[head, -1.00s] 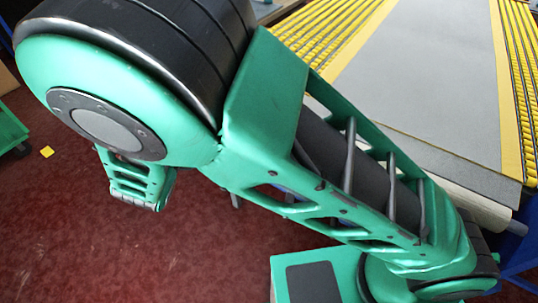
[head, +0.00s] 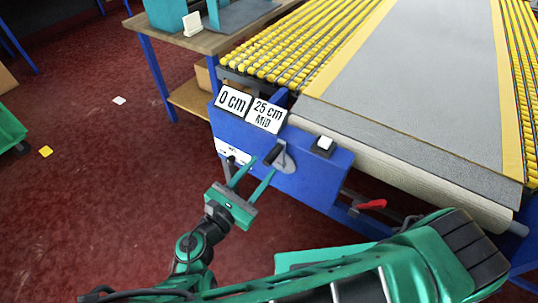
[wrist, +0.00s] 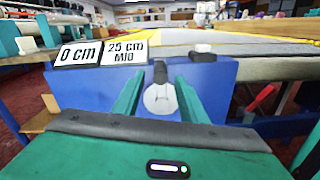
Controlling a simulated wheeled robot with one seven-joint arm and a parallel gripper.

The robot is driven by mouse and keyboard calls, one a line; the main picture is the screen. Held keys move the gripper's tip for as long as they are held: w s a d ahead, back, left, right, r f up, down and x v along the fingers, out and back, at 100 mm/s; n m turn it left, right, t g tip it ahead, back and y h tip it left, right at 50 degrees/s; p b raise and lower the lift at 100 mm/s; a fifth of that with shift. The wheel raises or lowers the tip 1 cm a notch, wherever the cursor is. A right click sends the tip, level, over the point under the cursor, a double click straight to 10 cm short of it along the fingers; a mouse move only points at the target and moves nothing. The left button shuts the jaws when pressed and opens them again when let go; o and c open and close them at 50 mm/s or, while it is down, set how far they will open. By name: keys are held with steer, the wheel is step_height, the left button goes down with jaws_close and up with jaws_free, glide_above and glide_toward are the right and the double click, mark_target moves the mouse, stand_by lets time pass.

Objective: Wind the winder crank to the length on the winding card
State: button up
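The winder crank (head: 284,160) is a grey disc with a dark handle on the front of a blue winder housing (head: 318,183). It also shows in the wrist view (wrist: 160,100), its handle pointing up. A sign reading "0 cm" (head: 233,100) and a card reading "25 cm MID" (head: 266,115) stand side by side on top of the housing. My gripper (head: 262,167) is open and empty, its two green fingers pointing at the crank. In the wrist view (wrist: 160,88) the crank appears between the fingers; I cannot tell whether they touch it.
A white button on a black base (head: 324,143) sits on the housing's right end. A red lever (head: 371,204) sticks out below right. A grey rug with yellow edging (head: 400,70) lies on yellow rollers behind. A wooden table (head: 212,40) stands at back left.

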mark_target(265, 163)
steer(key=shift+x, duration=3.05)
jaws_close()
